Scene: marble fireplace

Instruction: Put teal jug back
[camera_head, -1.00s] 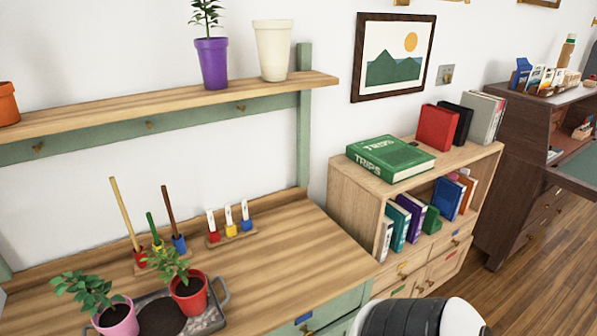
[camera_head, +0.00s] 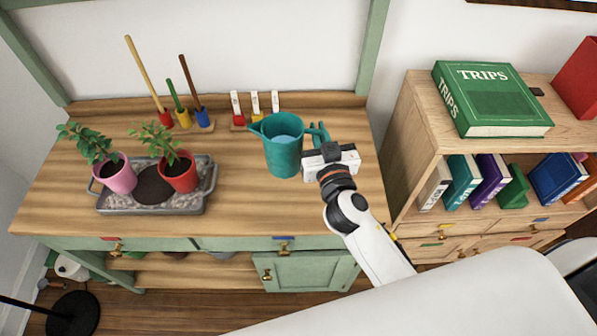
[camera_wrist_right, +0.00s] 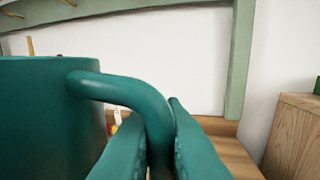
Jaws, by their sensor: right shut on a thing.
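The teal jug (camera_head: 283,157) is upright at the right half of the wooden bench top (camera_head: 235,205), its spout pointing left and its handle to the right. It holds something pale blue, like water. My right gripper (camera_head: 319,137) is shut on the jug's handle. The right wrist view shows the teal fingers (camera_wrist_right: 160,145) on both sides of the handle (camera_wrist_right: 125,97), with the jug's body (camera_wrist_right: 45,115) at the left. I cannot tell whether the jug's base touches the bench. My left gripper is not in view.
A grey tray (camera_head: 190,205) with a pink pot (camera_head: 119,179) and a red pot (camera_head: 180,175) stands left of the jug. Tools in coloured holders (camera_head: 184,118) and white tags (camera_head: 256,103) stand behind. A bookcase (camera_head: 410,160) is at the right.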

